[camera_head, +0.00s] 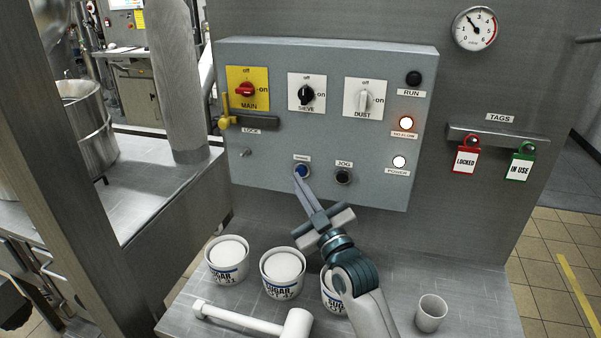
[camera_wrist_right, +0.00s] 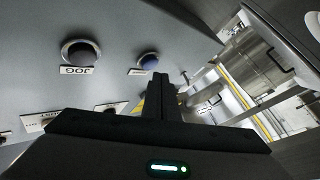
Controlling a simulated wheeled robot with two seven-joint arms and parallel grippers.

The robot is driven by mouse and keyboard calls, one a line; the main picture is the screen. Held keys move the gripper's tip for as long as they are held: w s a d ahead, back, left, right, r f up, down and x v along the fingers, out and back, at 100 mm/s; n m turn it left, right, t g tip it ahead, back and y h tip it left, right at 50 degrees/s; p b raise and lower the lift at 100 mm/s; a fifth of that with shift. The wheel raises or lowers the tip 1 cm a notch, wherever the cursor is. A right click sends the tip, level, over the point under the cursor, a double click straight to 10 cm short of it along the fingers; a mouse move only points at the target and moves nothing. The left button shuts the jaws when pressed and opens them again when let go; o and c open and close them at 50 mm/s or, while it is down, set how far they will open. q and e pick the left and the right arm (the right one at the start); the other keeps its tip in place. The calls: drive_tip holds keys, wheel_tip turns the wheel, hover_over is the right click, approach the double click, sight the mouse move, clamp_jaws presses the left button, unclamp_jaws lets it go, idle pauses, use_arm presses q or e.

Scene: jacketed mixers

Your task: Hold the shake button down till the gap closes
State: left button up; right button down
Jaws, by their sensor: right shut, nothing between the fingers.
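A blue push button (camera_head: 301,171) sits low on the grey control panel (camera_head: 265,140), under a small label too fine to read. In the right wrist view the blue button (camera_wrist_right: 149,60) is just beyond my fingertips. My right gripper (camera_head: 298,179) is shut and empty, its tips at the lower edge of that button. It also shows in the right wrist view (camera_wrist_right: 160,78). I cannot tell whether the tips touch or press the button. A black JOG button (camera_head: 343,176) is just to its right. No gap shows that I can identify. My left gripper is not in view.
Above are the MAIN (camera_head: 246,91), SIEVE (camera_head: 306,94) and DUST (camera_head: 364,99) switches. An orange lamp (camera_head: 406,123) and a white POWER lamp (camera_head: 399,161) are lit. Sugar tubs (camera_head: 226,262), a white mallet (camera_head: 297,325) and a cup (camera_head: 431,313) stand on the shelf below.

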drive_tip(key=shift+w, duration=0.15)
idle(0.5)
drive_tip(key=shift+w+d, duration=0.15)
drive_tip(key=shift+w, duration=0.1)
drive_tip(key=shift+w+d, duration=0.15)
drive_tip(key=shift+w, duration=0.25)
idle(2.9)
drive_tip(key=shift+s, duration=0.15)
idle(0.8)
drive_tip(key=shift+s+a+p, duration=0.25)
drive_tip(key=shift+s+p, duration=0.25)
drive_tip(key=shift+s, duration=0.15)
drive_tip(key=s, duration=0.1)
drive_tip(key=s+a+p, duration=0.1)
drive_tip(key=s, duration=0.1)
drive_tip(key=s+p, duration=0.1)
drive_tip(key=shift+s+a, duration=0.3)
drive_tip(key=shift+s, duration=0.1)
